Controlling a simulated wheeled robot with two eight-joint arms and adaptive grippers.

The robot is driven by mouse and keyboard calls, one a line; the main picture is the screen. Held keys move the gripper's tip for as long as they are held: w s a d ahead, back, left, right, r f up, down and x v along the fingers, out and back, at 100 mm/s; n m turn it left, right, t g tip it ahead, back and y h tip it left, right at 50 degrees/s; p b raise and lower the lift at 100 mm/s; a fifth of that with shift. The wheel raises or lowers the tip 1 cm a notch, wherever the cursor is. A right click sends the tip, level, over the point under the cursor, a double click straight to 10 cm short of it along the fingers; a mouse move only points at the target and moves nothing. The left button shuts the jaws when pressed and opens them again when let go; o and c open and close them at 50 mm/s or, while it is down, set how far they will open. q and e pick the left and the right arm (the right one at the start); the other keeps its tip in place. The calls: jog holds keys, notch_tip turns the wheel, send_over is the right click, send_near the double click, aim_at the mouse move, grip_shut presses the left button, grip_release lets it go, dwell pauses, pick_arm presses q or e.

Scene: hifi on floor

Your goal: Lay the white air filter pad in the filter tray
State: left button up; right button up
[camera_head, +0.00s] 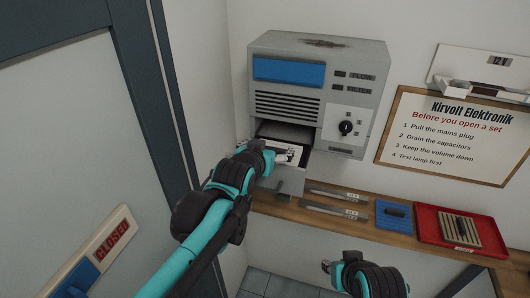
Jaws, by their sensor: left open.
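The filter tray (306,160) is a grey drawer pulled out of the front of the grey wall unit, with a dark inside. The white air filter pad (291,147) shows as a pale flat piece in the tray, with dark marks across it; its left part is hidden by my gripper. My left gripper (281,156) is open at the tray's left front, with its fingertips close to the pad; I cannot tell if they touch. My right gripper (328,267) is low in front of the shelf, away from the tray; its jaw opening is unclear.
The grey wall unit (286,107) has a blue panel and a knob. On the wooden shelf (383,232) lie metal strips (335,211), a blue plate (393,216) and a red tray (430,224) holding a ribbed pad (460,231). A door stands left.

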pick_arm(q)
jog(key=v, duration=0.3)
jog(key=shift+s, duration=0.15)
jog(key=shift+s+a+r, duration=0.2)
jog(key=shift+s, duration=0.05)
jog(key=shift+s+r, duration=0.1)
jog(key=shift+s, duration=0.05)
jog(key=s+a+f+n+g+y, duration=0.4)
jog(key=s+a+f+g, duration=0.2)
jog(key=s+a+f, duration=1.35)
notch_tip(320, 180, down, 36)
jog(key=s+d+b, duration=0.1)
jog(key=b, duration=3.5)
jog(key=shift+d, duration=0.3)
jog(key=shift+s+f, duration=0.1)
